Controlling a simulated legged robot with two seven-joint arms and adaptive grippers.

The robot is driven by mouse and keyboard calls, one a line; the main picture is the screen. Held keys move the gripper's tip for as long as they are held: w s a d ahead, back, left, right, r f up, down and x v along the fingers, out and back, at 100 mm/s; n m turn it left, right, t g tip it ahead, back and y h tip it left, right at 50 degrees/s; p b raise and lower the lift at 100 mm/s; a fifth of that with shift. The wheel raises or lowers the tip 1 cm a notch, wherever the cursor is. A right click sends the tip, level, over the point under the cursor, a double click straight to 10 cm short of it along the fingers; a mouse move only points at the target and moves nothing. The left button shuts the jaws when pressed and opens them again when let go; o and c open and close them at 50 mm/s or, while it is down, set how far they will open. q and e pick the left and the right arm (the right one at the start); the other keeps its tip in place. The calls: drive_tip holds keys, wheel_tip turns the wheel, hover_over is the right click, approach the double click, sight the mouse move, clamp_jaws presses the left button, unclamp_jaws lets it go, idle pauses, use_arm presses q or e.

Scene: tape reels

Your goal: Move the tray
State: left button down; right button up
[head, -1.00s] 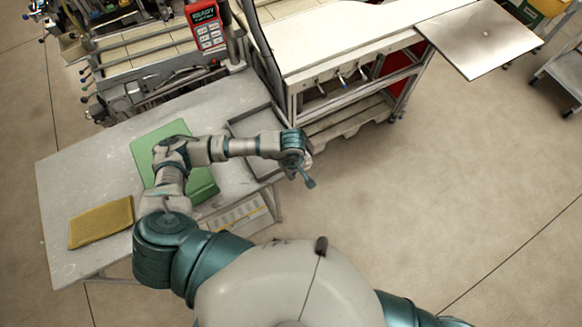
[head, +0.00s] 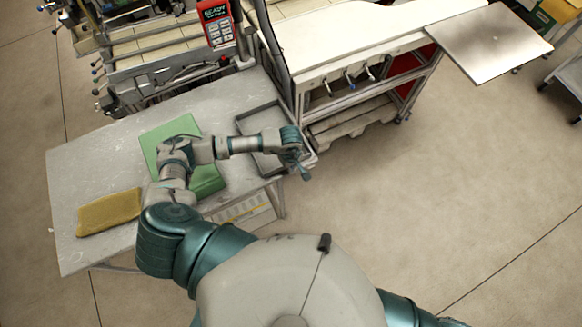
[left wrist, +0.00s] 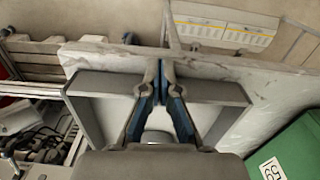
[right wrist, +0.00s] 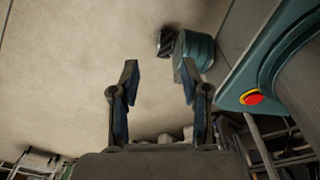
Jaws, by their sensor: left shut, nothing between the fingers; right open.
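The tray (head: 240,127) is grey, shallow and open, with raised walls. It lies at the right end of the table in the head view, partly hidden under my left forearm. Its wall (left wrist: 103,84) also shows in the left wrist view. My left gripper (head: 305,176) is at the tray's near right end. In the left wrist view its fingertips (left wrist: 160,66) are together over the tray's wall, with nothing seen between them; contact is unclear. My right gripper (right wrist: 157,68) is open and empty above bare floor in the right wrist view.
A green case (head: 160,134) and a yellow folded cloth or pouch (head: 108,212) lie left of the tray on the grey table (head: 85,165). A white-topped bench (head: 345,50) stands close behind the tray. The floor to the right is clear.

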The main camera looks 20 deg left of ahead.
use_arm(q)
drive_tip(key=w+a+b, duration=0.2)
drive_tip(key=a, duration=0.1)
drive_tip(key=w+a+b, duration=0.2)
drive_tip(key=a, duration=0.1)
drive_tip(key=w+a+f+b, duration=0.1)
drive_tip(key=w+a+b, duration=0.1)
drive_tip(key=a+b, duration=0.1)
drive_tip(key=shift+w, duration=0.4)
use_arm(e)
wheel_tip(320, 180, down, 8)
use_arm(q)
drive_tip(key=a, duration=0.1)
drive_tip(key=w+a+b, duration=0.1)
drive_tip(key=w+a, duration=0.1)
drive_tip(key=shift+w+a+r+b, duration=0.15)
drive_tip(key=shift+r+b, duration=0.15)
drive_tip(key=shift+b, duration=0.1)
drive_tip(key=shift+a+r, duration=0.1)
drive_tip(key=shift+a, duration=0.05)
drive_tip(key=shift+r, duration=0.1)
use_arm(e)
drive_tip(key=w, duration=0.2)
drive_tip(key=w+a+r, duration=0.1)
drive_tip(key=w, duration=0.1)
drive_tip(key=shift+w, duration=0.1)
use_arm(q)
drive_tip(key=shift+d, duration=0.2)
